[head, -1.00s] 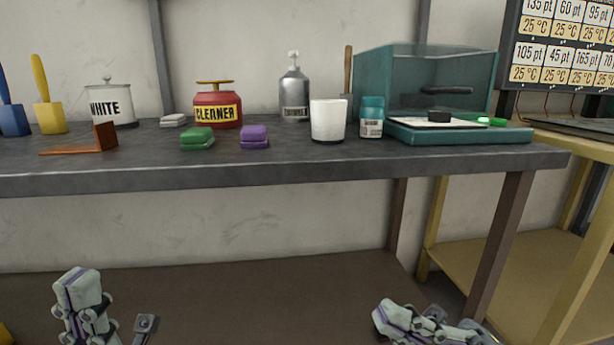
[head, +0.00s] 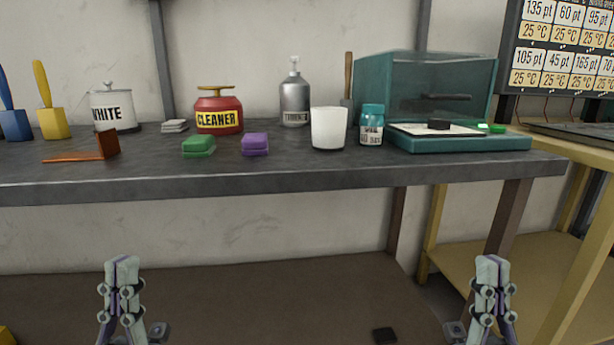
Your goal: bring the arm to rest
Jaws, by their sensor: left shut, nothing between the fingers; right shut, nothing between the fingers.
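My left gripper (head: 123,262) is at the lower left of the head view, in front of and below the tabletop. It points upward, its fingers are shut and it holds nothing. My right gripper (head: 492,262) is at the lower right, at about the same height. It also points upward, shut and empty. Both grippers are apart from the table and from everything on it.
The dark table (head: 300,182) carries a white cup (head: 328,129), a blue-capped jar (head: 371,126), a red cleaner can (head: 218,113), green (head: 198,146) and purple (head: 255,144) blocks and a teal glass-walled case (head: 425,85).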

